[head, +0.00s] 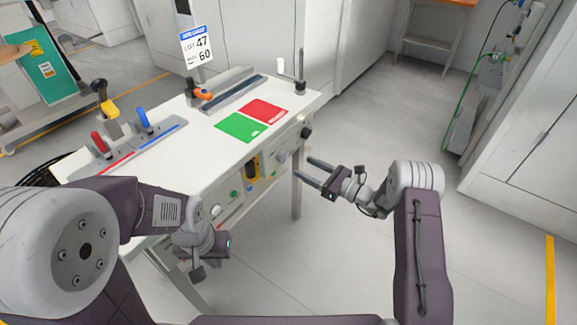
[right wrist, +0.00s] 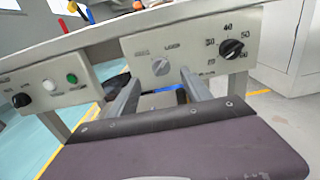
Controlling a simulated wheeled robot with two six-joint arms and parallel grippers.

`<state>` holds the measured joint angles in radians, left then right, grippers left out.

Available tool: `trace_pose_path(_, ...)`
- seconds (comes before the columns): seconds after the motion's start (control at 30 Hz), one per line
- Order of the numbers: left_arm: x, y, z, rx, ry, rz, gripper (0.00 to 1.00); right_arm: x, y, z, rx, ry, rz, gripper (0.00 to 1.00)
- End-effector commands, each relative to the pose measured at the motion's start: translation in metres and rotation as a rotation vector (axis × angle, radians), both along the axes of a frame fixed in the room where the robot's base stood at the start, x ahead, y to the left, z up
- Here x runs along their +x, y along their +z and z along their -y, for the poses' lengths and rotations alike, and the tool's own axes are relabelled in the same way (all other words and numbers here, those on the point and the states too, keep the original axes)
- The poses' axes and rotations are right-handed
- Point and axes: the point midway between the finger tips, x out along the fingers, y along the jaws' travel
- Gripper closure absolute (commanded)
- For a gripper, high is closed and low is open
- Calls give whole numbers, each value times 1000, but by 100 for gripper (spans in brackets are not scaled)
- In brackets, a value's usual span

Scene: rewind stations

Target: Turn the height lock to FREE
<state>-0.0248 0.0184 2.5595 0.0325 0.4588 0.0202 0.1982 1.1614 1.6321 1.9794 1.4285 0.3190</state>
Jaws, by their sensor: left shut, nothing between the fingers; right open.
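The height lock looks to be the grey knob (right wrist: 160,67) on the front panel, with small blurred labels above it; I cannot read its setting. It also shows in the head view (head: 282,157) at the right part of the table's front. My right gripper (head: 301,168) is open and empty, with its fingers pointing at the panel. In the right wrist view its fingertips (right wrist: 159,85) stand either side of and below the knob, apart from it. My left gripper (head: 204,262) is shut and empty, low by the table's front left; its fingertips are mostly hidden.
A black dial (right wrist: 231,49) with numbers sits right of the grey knob. A green button (right wrist: 72,78) and another black knob (right wrist: 21,100) are to the left. The table top (head: 190,150) carries green and red mats. The floor right of the table is clear.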

Motion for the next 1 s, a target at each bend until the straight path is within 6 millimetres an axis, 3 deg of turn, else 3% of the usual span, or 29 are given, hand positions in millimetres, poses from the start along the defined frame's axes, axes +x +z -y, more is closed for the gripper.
trace_pose_path(0.33,0,-21,0,0,0,-1,100,39,-2,-56,-1,3,2,43)
trace_pose_path(0.7,0,-22,0,0,0,-1,100,46,0,-65,-1,1,-1,43)
trace_pose_path(0.77,0,-22,0,0,0,-1,100,46,0,-64,-1,1,-1,57)
trace_pose_path(0.9,0,-22,0,0,0,-1,100,46,0,-64,-1,1,-1,96)
trace_pose_path(1.0,0,-22,0,0,0,-1,100,46,0,-64,-1,1,0,100)
